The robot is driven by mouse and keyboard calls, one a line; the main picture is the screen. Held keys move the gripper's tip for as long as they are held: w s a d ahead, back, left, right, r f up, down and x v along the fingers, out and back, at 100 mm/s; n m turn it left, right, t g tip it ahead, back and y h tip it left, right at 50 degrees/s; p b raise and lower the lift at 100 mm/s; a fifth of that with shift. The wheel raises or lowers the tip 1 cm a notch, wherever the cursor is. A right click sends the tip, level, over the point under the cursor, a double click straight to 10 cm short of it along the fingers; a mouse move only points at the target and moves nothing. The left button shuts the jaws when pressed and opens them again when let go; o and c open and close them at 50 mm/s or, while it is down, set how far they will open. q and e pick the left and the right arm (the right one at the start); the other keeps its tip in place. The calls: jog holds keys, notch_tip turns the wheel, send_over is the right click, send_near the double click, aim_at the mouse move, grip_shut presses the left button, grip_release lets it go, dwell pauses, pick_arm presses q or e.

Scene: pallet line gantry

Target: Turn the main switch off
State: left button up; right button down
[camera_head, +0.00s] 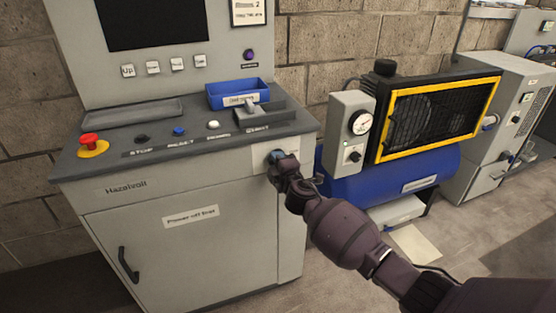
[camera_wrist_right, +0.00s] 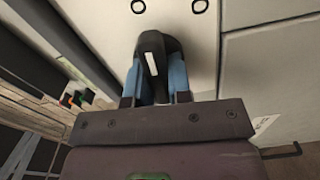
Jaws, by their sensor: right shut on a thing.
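The main switch is a black rotary handle (camera_wrist_right: 160,48) with a white mark, seen in the right wrist view. It sits on a light plate (camera_head: 262,163) at the upper right of the console's front in the head view, where my gripper mostly hides it. My right gripper (camera_head: 277,158) is shut on the handle, with a blue finger on each side of it, as the right wrist view shows. In that view the white mark runs nearly lengthwise between the fingers, tilted slightly. My left gripper is not in view.
The grey console (camera_head: 190,245) carries a red emergency stop button (camera_head: 90,140), several small buttons and a blue bin (camera_head: 235,92). A blue compressor tank (camera_head: 390,180) with a gauge box (camera_head: 350,132) stands to the right, close to my right arm. Floor is open in front.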

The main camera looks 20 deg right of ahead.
jog(key=shift+n, duration=0.6)
jog(key=shift+f, duration=0.1)
jog(key=c, duration=1)
grip_release()
jog(key=shift+c, duration=0.2)
jog(key=shift+s, duration=0.25)
jog(key=s+p, duration=0.2)
jog(key=s, duration=0.8)
jog(key=shift+s+d, duration=0.2)
